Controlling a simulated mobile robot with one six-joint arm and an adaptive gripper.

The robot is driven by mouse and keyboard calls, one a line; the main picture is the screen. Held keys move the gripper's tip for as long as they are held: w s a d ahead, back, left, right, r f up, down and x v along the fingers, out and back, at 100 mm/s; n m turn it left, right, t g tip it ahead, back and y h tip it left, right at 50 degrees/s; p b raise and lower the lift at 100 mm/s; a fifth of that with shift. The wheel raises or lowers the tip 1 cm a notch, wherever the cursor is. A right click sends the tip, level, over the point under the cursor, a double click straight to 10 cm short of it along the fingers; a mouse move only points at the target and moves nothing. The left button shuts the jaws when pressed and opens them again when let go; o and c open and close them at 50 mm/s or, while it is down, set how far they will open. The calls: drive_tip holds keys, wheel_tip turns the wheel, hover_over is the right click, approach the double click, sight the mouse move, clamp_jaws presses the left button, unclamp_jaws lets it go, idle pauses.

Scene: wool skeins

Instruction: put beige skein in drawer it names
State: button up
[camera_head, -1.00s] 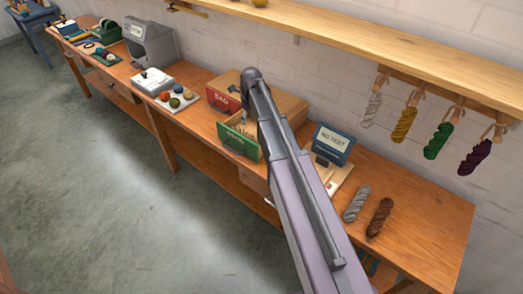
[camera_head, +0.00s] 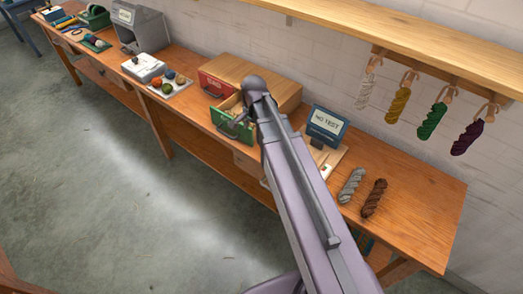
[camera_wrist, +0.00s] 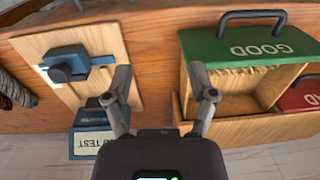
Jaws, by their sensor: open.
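The green drawer marked GOOD (camera_head: 232,128) is pulled open; its front and wooden inside also show in the wrist view (camera_wrist: 245,46). A pale, fibrous strip (camera_wrist: 240,71) lies just behind its front, mostly hidden; it may be the beige skein, but I cannot tell. The red drawer marked BAD (camera_head: 214,86) is beside it and looks shut. The blue display (camera_head: 326,125) reads NO TEST, beside a board with a blue clamp (camera_wrist: 72,64) that holds no skein. My gripper (camera_wrist: 168,84) is open and empty, between that board and the GOOD drawer.
A grey skein (camera_head: 351,185) and a brown skein (camera_head: 373,198) lie on the bench right of the display. Several skeins hang from the pegs under the shelf (camera_head: 430,40). A tray of coloured balls (camera_head: 168,86) stands left of the drawers.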

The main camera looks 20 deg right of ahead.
drive_tip(key=s+n, duration=1)
drive_tip(key=n, duration=0.1)
drive_tip(key=shift+s, duration=0.2)
